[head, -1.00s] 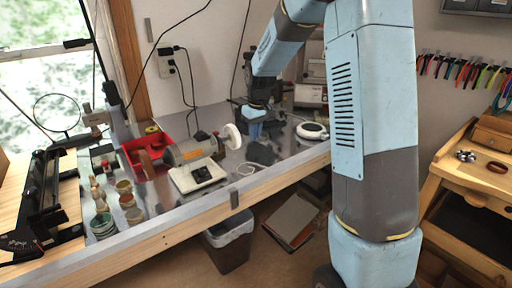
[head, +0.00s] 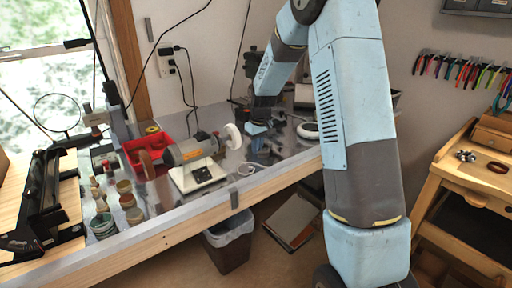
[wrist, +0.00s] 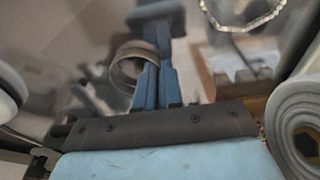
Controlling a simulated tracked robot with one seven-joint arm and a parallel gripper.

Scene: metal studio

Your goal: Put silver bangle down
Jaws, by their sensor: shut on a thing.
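The silver bangle (wrist: 124,72) is a smooth metal band beside and partly behind my blue fingers in the wrist view. My gripper (wrist: 158,62) is shut on its edge, and the fingers hide part of it. The bangle is too small to make out there. I cannot tell whether it touches the bench.
A polishing machine (head: 190,152) with a white wheel (head: 233,136) stands left of my gripper. A pale ring (head: 246,168) lies on the bench in front of it. A round white-topped object (head: 307,131) is to the right. A red tray (head: 140,150) is farther left.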

